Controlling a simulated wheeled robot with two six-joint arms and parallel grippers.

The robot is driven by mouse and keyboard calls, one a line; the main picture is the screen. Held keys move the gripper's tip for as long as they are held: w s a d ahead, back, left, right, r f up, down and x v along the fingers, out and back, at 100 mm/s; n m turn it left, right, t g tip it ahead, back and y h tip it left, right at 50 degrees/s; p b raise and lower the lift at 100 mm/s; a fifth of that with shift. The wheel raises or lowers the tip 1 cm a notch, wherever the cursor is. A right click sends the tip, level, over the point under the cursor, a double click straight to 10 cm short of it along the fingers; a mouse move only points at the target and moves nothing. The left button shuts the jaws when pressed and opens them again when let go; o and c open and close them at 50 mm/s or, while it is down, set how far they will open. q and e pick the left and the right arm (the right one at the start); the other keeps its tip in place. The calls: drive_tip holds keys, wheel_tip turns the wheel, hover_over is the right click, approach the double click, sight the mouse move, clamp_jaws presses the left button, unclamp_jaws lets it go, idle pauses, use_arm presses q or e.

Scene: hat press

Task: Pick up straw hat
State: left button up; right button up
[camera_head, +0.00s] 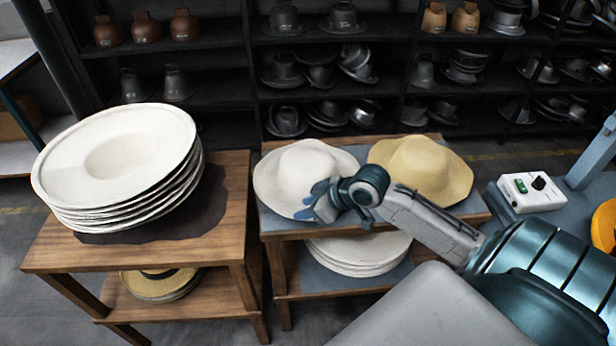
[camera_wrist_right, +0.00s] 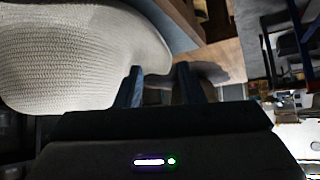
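A white hat (camera_head: 295,175) sits crown up on the left of the right-hand wooden stand. A tan straw hat (camera_head: 415,165) sits beside it on the right. My right gripper (camera_head: 314,202) is at the near right brim of the white hat, its blue fingers over the brim in the head view. In the right wrist view the white hat's woven surface (camera_wrist_right: 75,60) fills the upper left, and the fingers (camera_wrist_right: 160,85) are spread apart, with the brim's edge near the gap. I cannot tell whether they touch it. My left gripper is not in view.
A stack of white wide-brimmed hats (camera_head: 60,165) lies on the left wooden stand (camera_head: 75,255). More hats lie on both lower shelves, including a white stack (camera_head: 360,255). A control box (camera_head: 530,192) is at the right. Dark shelves of metal forms stand behind.

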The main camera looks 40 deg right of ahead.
sight(285, 214)
drive_tip(key=shift+w+a+f, duration=0.3)
drive_tip(key=shift+w+f, duration=0.15)
drive_tip(key=shift+f, duration=0.05)
drive_tip(key=shift+w+a+f+p, duration=0.65)
drive_tip(key=shift+w+a+f, duration=0.5)
drive_tip(key=shift+w, duration=0.15)
drive_tip(key=shift+w+a+f, duration=0.15)
drive_tip(key=shift+w+f, duration=0.2)
drive_tip(key=shift+f, duration=0.1)
drive_tip(key=shift+c, duration=0.2)
clamp_jaws()
